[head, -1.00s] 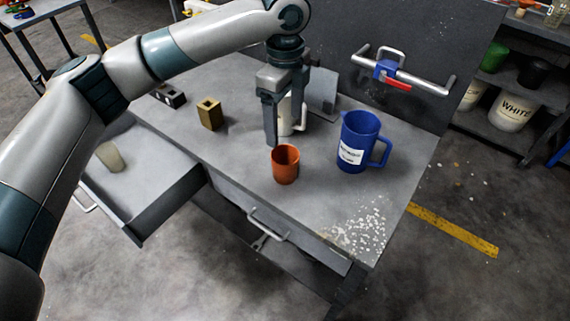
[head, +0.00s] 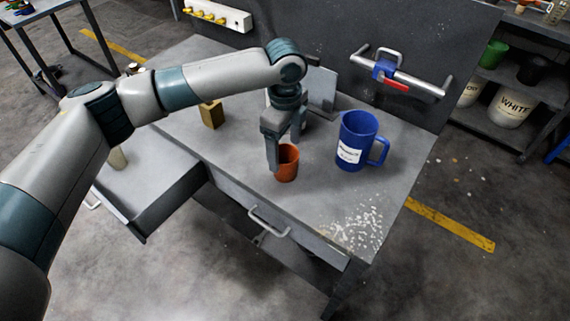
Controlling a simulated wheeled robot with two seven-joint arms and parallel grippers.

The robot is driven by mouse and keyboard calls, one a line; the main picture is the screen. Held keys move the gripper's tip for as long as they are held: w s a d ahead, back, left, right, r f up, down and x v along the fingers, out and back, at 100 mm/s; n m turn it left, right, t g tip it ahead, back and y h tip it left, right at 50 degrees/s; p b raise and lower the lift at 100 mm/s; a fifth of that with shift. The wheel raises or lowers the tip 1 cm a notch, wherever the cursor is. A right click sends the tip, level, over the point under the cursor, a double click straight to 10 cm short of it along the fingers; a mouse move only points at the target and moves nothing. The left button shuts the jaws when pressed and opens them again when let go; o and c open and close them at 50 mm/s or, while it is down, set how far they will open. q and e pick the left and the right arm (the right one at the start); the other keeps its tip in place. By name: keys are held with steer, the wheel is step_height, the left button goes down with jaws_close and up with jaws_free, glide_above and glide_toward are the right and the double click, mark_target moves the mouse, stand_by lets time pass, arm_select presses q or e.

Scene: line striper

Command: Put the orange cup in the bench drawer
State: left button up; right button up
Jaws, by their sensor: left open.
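The orange cup (head: 288,164) stands upright on the grey workbench (head: 330,215), left of a blue pitcher. My left gripper (head: 282,154) is open and pointing down at the cup. One finger overlaps the cup's left side in the head view; the other is partly hidden behind, and I cannot tell whether either touches the cup. A bench drawer (head: 160,192) is pulled out at the left, with a pale cup (head: 117,158) inside, partly hidden by my arm. My right gripper is not in view.
The blue pitcher (head: 357,142) stands close to the right of the orange cup. A brass-coloured block (head: 211,115) is on the bench behind my arm. A second drawer with a handle (head: 268,221) is shut at the front. White flecks cover the near right corner.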

mark_target(285, 161)
arm_select(q)
steer(key=shift+s+f+p, duration=0.15)
steer(key=shift+f+p, duration=0.3)
steer(key=shift+f, duration=0.15)
step_height(285, 161, down, 3)
steer(key=shift+s+p, duration=0.15)
steer(key=shift+p, duration=0.5)
steer(key=shift+f, duration=0.5)
steer(key=c, duration=1.2)
steer(key=shift+r, duration=0.2)
